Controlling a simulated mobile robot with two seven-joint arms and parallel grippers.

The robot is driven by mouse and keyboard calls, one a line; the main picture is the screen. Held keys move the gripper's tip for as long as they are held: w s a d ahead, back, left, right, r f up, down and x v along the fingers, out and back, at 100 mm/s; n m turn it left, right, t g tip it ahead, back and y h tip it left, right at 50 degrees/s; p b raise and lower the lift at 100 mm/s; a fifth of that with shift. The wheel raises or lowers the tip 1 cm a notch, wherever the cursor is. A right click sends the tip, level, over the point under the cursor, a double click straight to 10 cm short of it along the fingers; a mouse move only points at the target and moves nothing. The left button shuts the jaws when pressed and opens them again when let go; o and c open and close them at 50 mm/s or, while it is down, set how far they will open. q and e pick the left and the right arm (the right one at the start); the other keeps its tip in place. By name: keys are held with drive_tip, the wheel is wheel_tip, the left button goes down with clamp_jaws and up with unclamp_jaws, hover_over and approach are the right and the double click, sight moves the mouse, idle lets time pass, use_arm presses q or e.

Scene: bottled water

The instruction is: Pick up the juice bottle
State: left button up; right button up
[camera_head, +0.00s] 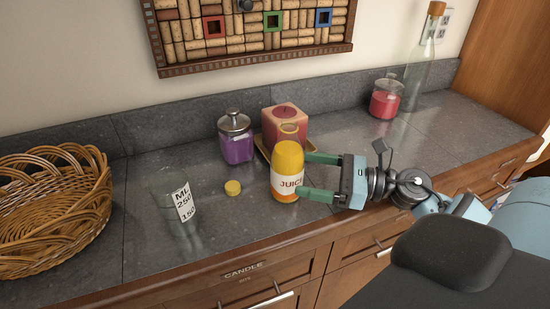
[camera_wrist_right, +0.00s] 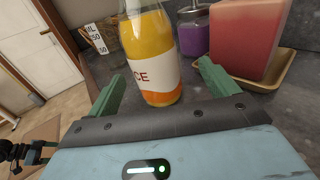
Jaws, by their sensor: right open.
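The juice bottle (camera_head: 287,168) stands upright on the grey counter, with orange-yellow juice and a white label; its neck looks open in the head view. In the right wrist view the bottle (camera_wrist_right: 152,55) stands between and just ahead of the fingers. My right gripper (camera_head: 312,175) comes from the right with its green fingers open on either side of the bottle. In the right wrist view the open fingers (camera_wrist_right: 162,88) show on both sides; contact cannot be told. A yellow cap (camera_head: 233,187) lies on the counter left of the bottle.
A pink candle (camera_head: 284,122) on a tray and a purple jar (camera_head: 235,138) stand close behind the bottle. A measuring glass (camera_head: 173,202) and wicker basket (camera_head: 52,208) are left. A red jar (camera_head: 385,99) and tall glass bottle (camera_head: 418,75) stand back right. The counter's front edge is near.

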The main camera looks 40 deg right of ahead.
sight(278, 169)
drive_tip(key=shift+s+a+r, duration=0.15)
drive_tip(key=shift+s, duration=0.1)
drive_tip(key=shift+w+a, duration=0.25)
drive_tip(key=shift+a, duration=0.05)
drive_tip(key=shift+p+x, duration=0.35)
drive_tip(key=shift+x, duration=0.45)
drive_tip(key=shift+w+a+r, duration=0.1)
drive_tip(key=shift+w+a, duration=0.1)
drive_tip(key=shift+w, duration=0.1)
drive_tip(key=p+x, duration=0.1)
drive_tip(key=x, duration=0.2)
drive_tip(key=shift+r+p, duration=0.15)
drive_tip(key=shift+p, duration=0.25)
drive_tip(key=shift+w+a, duration=0.45)
drive_tip(key=shift+a+f, duration=0.1)
drive_tip(key=shift+f, duration=0.2)
drive_tip(key=shift+c, duration=0.9)
drive_tip(key=c, duration=1.2)
use_arm(q)
drive_tip(key=r, duration=0.3)
drive_tip(key=shift+w+a, duration=0.1)
drive_tip(key=shift+w, duration=0.2)
use_arm(e)
drive_tip(key=shift+r, duration=0.1)
